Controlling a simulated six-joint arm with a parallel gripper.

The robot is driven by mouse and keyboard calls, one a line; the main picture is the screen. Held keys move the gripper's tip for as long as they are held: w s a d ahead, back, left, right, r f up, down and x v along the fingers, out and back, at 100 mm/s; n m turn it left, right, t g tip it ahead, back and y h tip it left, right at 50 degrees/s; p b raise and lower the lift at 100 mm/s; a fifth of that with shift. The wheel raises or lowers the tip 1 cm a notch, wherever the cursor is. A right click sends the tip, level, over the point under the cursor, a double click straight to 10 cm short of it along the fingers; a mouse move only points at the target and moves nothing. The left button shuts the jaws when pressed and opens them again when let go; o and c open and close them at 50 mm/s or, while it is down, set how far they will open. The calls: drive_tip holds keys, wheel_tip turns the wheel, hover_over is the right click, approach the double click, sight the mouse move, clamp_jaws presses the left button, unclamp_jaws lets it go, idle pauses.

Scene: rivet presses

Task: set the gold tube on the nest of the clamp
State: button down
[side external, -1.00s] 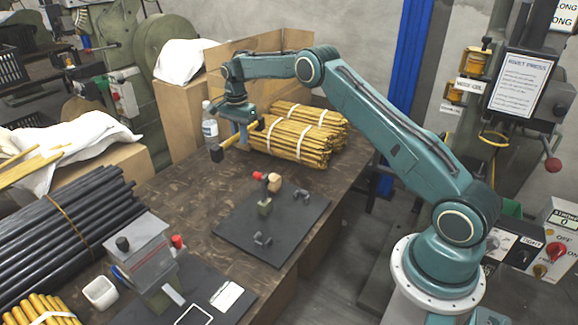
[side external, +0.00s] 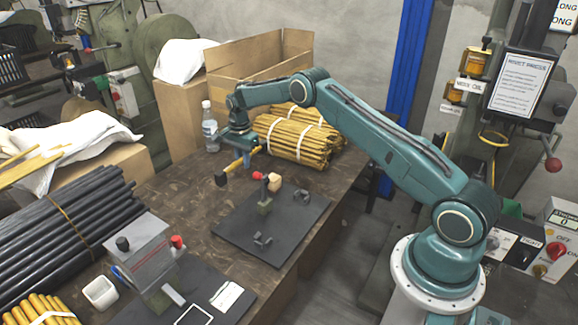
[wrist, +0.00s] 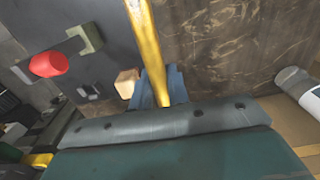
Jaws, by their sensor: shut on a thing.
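The tube is held above the brown tabletop, left of and behind the clamp's black plate. In the wrist view the gold tube (wrist: 148,45) runs up from between the blue fingers (wrist: 165,88). The clamp has a red knob (side external: 257,176), also in the wrist view (wrist: 48,64), and a green block (side external: 265,205). Small grey U-shaped cradles (side external: 262,240) stand on the black plate (side external: 290,222); the tube is apart from them.
Bundled gold tubes (side external: 300,138) lie behind my gripper, with a bottle (side external: 209,130) and an open cardboard box (side external: 240,75) nearby. A wooden knob (side external: 275,181) stands by the red one. Black tubes (side external: 60,225) and a grey press-like fixture (side external: 145,260) are at left.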

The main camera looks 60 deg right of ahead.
hover_over(246, 192)
wheel_tip(246, 192, down, 6)
drive_tip(key=shift+f, duration=0.1)
drive_tip(key=shift+f, duration=0.1)
drive_tip(key=shift+f, duration=2.05)
drive_tip(key=shift+f, duration=0.15)
drive_tip(key=c, duration=1.6)
unclamp_jaws()
drive_tip(key=shift+r, duration=0.2)
wheel_tip(246, 192, up, 12)
